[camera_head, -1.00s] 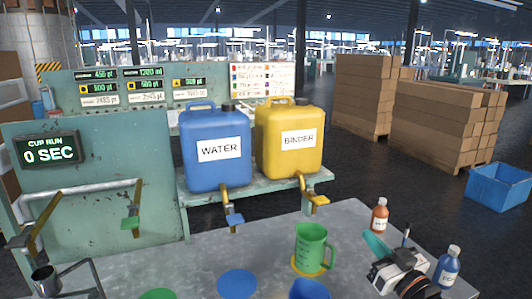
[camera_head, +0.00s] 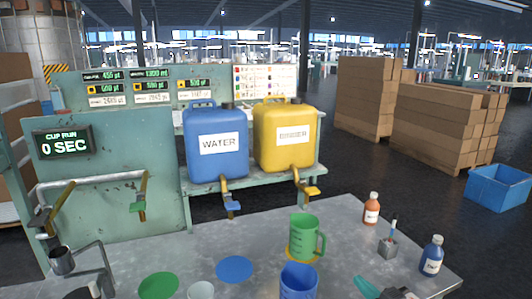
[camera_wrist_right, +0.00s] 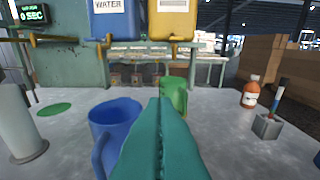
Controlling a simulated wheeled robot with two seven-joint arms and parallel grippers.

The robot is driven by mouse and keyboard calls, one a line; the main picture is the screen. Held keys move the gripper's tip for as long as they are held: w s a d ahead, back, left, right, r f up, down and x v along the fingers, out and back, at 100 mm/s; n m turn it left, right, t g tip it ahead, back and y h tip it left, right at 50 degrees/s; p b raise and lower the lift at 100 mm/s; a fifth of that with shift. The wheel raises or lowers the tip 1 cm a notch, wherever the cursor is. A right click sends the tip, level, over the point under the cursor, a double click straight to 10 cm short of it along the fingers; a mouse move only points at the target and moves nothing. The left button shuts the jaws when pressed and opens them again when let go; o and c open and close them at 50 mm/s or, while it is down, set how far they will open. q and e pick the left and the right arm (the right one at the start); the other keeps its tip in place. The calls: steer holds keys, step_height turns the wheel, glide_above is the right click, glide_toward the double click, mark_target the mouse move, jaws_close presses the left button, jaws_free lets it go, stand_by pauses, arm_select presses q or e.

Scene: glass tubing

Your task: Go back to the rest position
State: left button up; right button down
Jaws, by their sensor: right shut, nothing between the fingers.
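My right gripper (camera_head: 364,287) shows at the bottom edge of the head view, its teal fingers low over the table's front right part. In the right wrist view the teal fingers (camera_wrist_right: 158,112) are pressed together with nothing between them. A blue jug (camera_head: 298,282) stands left of the gripper, and a green jug (camera_head: 303,236) stands behind it on a yellow disc. In the wrist view the blue jug (camera_wrist_right: 112,120) is close left of the fingers and the green jug (camera_wrist_right: 174,92) is partly hidden behind them. No left gripper fingers show.
An orange bottle (camera_head: 371,212), a small grey pot with a brush (camera_head: 388,246) and a blue bottle (camera_head: 432,258) stand on the right side. Blue (camera_head: 234,269) and green (camera_head: 158,285) discs lie left. Water (camera_head: 217,165) and binder (camera_head: 288,150) tanks stand behind on a shelf.

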steer(key=s+a+f+g+h, duration=0.25)
steer(key=s+f+g, duration=0.35)
steer(key=s+f, duration=0.7)
steer(key=s+d+f+m+g+h, duration=0.1)
steer(key=s+f+g+h, duration=0.15)
steer(key=s, duration=0.55)
steer(key=s+d+f+m+g+h, duration=0.1)
steer(key=s+f+g, duration=0.25)
steer(key=s, duration=0.45)
step_height(320, 180, down, 26)
steer(key=s+g, duration=0.1)
arm_select(q)
steer(key=shift+s+d, duration=0.1)
steer(key=shift+s, duration=0.25)
arm_select(e)
steer(key=s+d+f+g, duration=0.1)
steer(key=s+d+f, duration=0.2)
steer(key=s+f, duration=1.2)
steer(key=shift+s+f, duration=0.15)
steer(key=shift+s, duration=0.45)
